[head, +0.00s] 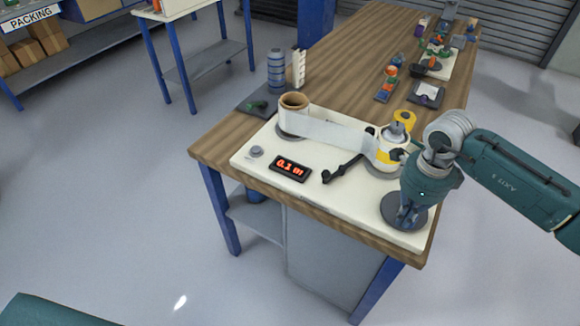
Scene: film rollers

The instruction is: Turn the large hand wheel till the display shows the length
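A dark grey round disc (389,217), which looks like the large hand wheel, lies at the near right corner of the white base plate (340,197). My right gripper (408,219) points down over it; its fingers overlap the disc, and I cannot tell whether they touch or grip it. The black display (291,168) on the plate shows red digits that look like 0.1 m. A pale film strip (335,131) runs from a brown-cored roll (294,101) to a white and yellow roller (386,150). My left gripper is out of view.
A black crank-like lever (346,169) lies between display and roller. A grey button (256,152) sits at the plate's left. Yellow tape (405,118), a blue-grey cylinder (276,71) and small coloured items (390,72) stand farther back on the wooden table (338,55).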

